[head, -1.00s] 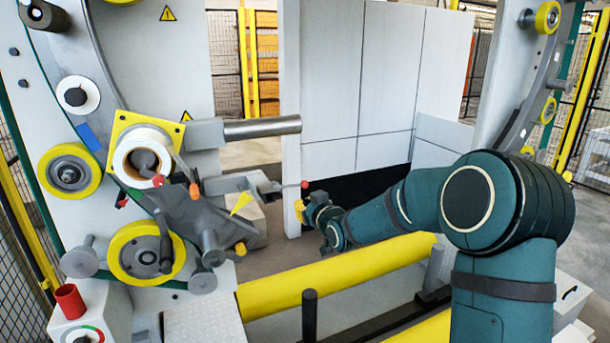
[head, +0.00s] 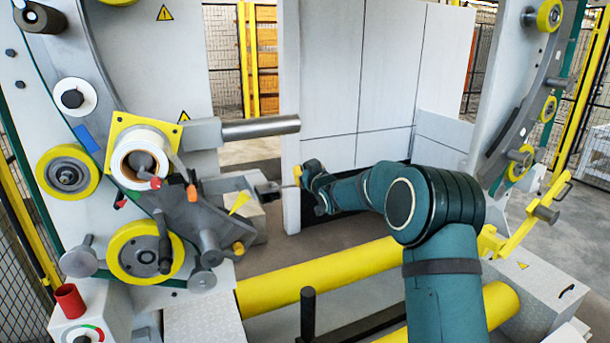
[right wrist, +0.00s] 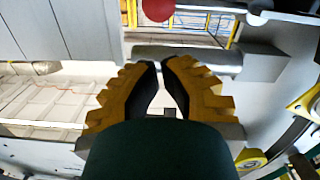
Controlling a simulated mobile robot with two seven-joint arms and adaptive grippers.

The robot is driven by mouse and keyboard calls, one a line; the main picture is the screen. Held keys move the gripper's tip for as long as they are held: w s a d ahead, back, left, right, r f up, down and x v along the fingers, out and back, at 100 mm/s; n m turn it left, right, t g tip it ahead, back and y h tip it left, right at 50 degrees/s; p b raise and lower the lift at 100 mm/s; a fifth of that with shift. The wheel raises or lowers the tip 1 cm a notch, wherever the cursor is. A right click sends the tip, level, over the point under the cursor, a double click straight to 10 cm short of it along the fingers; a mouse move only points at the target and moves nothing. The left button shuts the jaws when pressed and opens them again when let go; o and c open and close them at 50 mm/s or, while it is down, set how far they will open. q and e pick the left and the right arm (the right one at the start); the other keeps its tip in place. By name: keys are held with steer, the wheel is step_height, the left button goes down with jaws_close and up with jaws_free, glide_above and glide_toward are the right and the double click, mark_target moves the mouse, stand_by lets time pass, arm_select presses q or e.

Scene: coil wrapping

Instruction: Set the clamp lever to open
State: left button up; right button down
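The clamp lever is a thin grey rod (head: 286,187) sticking out to the right from the clamp block on the left machine. In the head view its end is hidden at my right gripper. In the right wrist view a red ball (right wrist: 158,8), which looks like its knob, lies just beyond the fingertips, apart from them. My right gripper (right wrist: 160,64) has its yellow-backed fingers drawn close together, with nothing seen between them. In the head view the right gripper (head: 303,175) is beside the lever's end; I cannot tell there whether they touch. My left gripper is not in view.
A grey cylinder bar (head: 260,128) juts out above the lever. A white coil roll (head: 134,165) and a red-knobbed handle (head: 155,183) are to the left. A yellow rail (head: 320,276) crosses below my right arm. A pale panel (head: 345,70) stands behind.

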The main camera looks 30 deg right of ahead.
steer(key=shift+w+d+f, duration=0.1)
steer(key=shift+d+f, duration=0.05)
steer(key=shift+f, duration=0.35)
steer(key=shift+w+d+f, duration=0.1)
steer(key=shift+f, duration=0.4)
steer(key=shift+f, duration=0.1)
steer(key=shift+d+f+m+b, duration=0.15)
steer(key=shift+f+m+b, duration=0.05)
steer(key=shift+m+b, duration=0.1)
